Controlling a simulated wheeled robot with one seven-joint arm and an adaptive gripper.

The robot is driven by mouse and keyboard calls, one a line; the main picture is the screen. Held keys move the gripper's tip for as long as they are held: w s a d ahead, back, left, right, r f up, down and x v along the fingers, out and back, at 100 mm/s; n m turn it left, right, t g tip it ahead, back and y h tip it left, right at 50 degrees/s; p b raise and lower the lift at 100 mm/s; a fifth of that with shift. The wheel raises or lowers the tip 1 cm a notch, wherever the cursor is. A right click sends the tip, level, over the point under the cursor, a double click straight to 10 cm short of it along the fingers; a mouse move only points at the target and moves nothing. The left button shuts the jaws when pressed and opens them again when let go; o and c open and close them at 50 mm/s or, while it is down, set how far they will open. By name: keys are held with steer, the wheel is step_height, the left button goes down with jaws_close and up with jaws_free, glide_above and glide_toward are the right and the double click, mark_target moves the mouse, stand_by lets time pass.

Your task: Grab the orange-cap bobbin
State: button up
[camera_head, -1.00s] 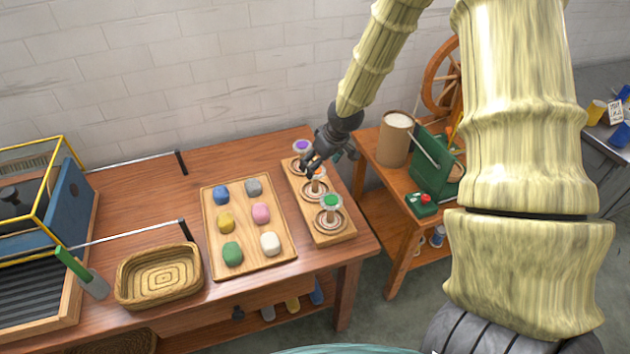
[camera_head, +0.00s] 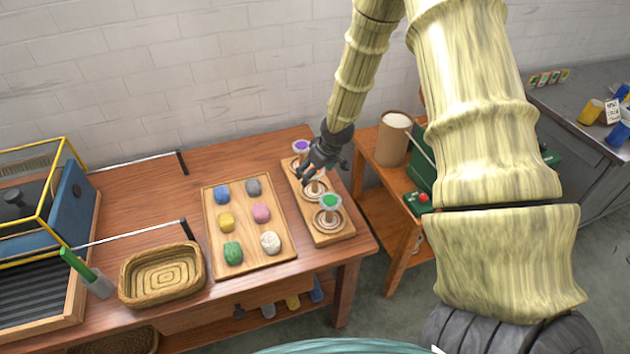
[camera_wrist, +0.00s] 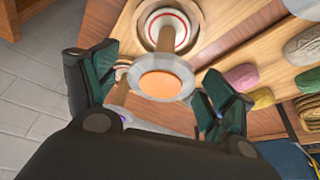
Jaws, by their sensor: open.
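The orange-cap bobbin (camera_wrist: 161,84) shows its flat cap end-on in the wrist view, with its shaft running up the picture to a ringed seat. It stands on a wooden bobbin rack (camera_head: 334,237). My gripper (camera_wrist: 160,86) is open, with one finger on each side of the cap and gaps visible on both sides. In the head view my gripper (camera_head: 309,177) is over the rack's middle position and hides the orange cap. A purple-cap bobbin (camera_head: 301,147) stands behind it and a green-cap bobbin (camera_head: 330,202) in front.
A wooden tray (camera_head: 246,261) with several coloured wool skeins lies left of the rack on the table. A woven basket (camera_head: 128,292) is farther left. A lower side table with a brown cylinder (camera_head: 394,142) stands to the right.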

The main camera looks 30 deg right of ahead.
steer(key=c, duration=1.1)
steer(key=shift+c, duration=0.2)
steer(key=shift+r, duration=0.2)
